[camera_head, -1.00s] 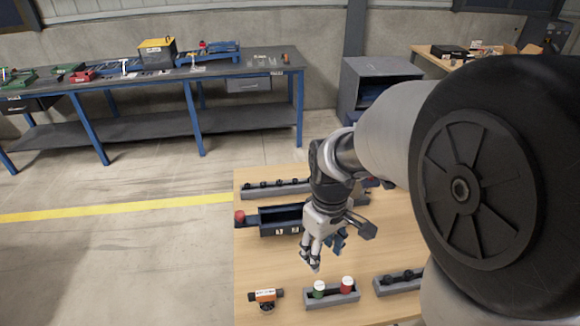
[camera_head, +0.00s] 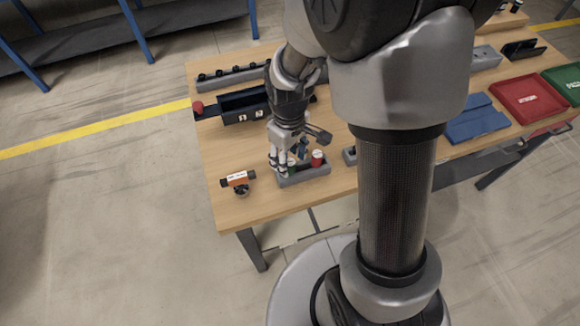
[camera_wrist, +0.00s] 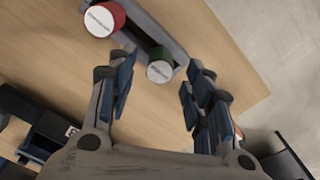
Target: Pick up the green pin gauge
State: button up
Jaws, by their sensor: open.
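The green pin gauge (camera_wrist: 159,65) with a white top stands in a grey holder (camera_wrist: 176,45) in the wrist view. It lies between and just beyond my open fingertips (camera_wrist: 160,84), with no visible contact. A red gauge (camera_wrist: 106,18) with a white top stands in the same holder to its left. In the head view my gripper (camera_head: 283,164) is at the left end of the holder (camera_head: 308,174). Its fingers partly hide the green gauge there. The red gauge (camera_head: 318,159) shows clear of them.
An orange and black device (camera_head: 238,180) stands left of the holder near the table's front edge. A dark numbered bin (camera_head: 235,118) and a grey rack (camera_head: 232,79) lie behind. Blue, red (camera_head: 528,100) and green trays are at the right. Bare wood lies left of my gripper.

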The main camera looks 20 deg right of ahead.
aim_at(290, 162)
notch_tip(290, 162, down, 4)
jog(key=shift+s+d+r+b, duration=0.1)
jog(key=shift+d+b, duration=0.05)
jog(key=shift+b, duration=0.5)
jog(key=shift+c, duration=0.3)
grip_shut()
